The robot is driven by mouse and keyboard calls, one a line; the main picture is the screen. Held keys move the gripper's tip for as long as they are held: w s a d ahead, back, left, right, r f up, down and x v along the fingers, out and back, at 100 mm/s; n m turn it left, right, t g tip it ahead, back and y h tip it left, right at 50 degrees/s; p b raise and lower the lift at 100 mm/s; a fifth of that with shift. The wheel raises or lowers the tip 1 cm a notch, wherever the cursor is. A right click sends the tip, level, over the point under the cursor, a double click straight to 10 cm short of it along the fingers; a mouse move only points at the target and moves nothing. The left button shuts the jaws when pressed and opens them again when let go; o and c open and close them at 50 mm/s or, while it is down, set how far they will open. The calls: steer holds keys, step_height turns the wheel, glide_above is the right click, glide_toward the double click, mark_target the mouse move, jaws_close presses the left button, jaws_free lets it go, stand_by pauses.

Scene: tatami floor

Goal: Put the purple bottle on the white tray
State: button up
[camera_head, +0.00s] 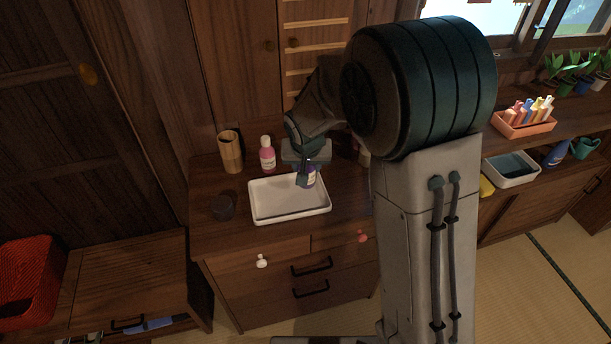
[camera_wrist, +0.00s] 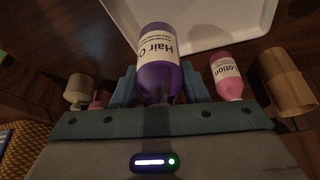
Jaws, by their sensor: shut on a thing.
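The purple bottle (camera_wrist: 160,80) has a white label reading "Hair O…" and stands between the two blue fingers of my gripper (camera_wrist: 161,88), which is shut on it. In the head view the bottle (camera_head: 311,178) shows only partly, behind my gripper (camera_head: 304,180). It is over the right rear part of the white tray (camera_head: 270,212). The tray is empty otherwise, and its rim also shows in the wrist view (camera_wrist: 215,22). I cannot tell whether the bottle's base touches the tray.
A pink lotion bottle (camera_head: 267,155) and a wooden cup (camera_head: 230,152) stand behind the tray. Another small bottle (camera_head: 364,157) is partly hidden by my arm. The cabinet top's front left is clear.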

steer(key=shift+a+f, duration=0.1)
steer(key=shift+f, duration=1.9)
steer(key=shift+f, duration=0.1)
steer(key=shift+f+b, duration=0.15)
steer(key=shift+b, duration=0.15)
steer(key=o, duration=1.1)
steer(key=shift+r+p, duration=0.35)
steer(key=shift+p, duration=0.05)
steer(key=v, duration=1.1)
steer(key=shift+s+r, duration=0.25)
steer(key=shift+r, duration=0.1)
